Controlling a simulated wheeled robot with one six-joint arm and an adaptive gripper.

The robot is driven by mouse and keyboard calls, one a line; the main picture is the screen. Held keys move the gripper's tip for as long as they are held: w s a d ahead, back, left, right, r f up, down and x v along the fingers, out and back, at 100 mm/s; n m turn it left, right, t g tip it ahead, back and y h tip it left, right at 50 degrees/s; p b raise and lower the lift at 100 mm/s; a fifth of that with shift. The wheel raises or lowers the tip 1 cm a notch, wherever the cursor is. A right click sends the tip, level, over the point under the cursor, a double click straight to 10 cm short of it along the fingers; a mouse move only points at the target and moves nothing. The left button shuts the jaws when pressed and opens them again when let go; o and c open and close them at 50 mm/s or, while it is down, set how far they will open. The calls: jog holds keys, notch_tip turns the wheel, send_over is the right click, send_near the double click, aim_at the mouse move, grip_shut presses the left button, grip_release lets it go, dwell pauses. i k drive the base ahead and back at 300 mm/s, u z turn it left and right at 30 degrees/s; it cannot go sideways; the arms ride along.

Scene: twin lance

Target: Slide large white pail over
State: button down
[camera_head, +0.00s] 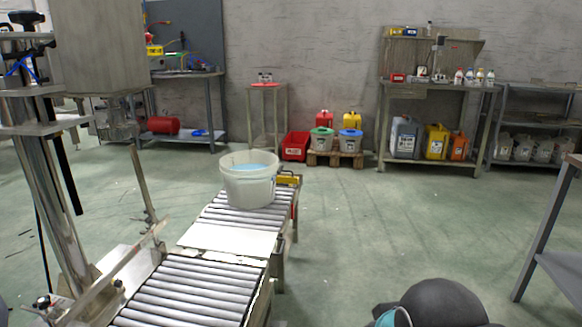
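The large white pail (248,184) stands upright on the far end of the roller conveyor (190,292). Its top is open and shows something light blue inside. A pale flat plate (228,238) lies between the near and far roller sections, in front of the pail. My gripper is not in view. Only a dark rounded part of my arm with a teal cap shows at the bottom right, well apart from the pail.
A machine with a metal column (55,200) stands left of the conveyor. A yellow part (288,179) sits at the conveyor's far right corner. A grey table (560,240) is at the right edge. The green floor (400,225) between is clear.

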aim_at(242, 194)
jog(key=z, duration=1.1)
jog(key=i, duration=1.8)
jog(key=u, duration=1.4)
jog(key=i, duration=1.15)
jog(key=u, duration=1)
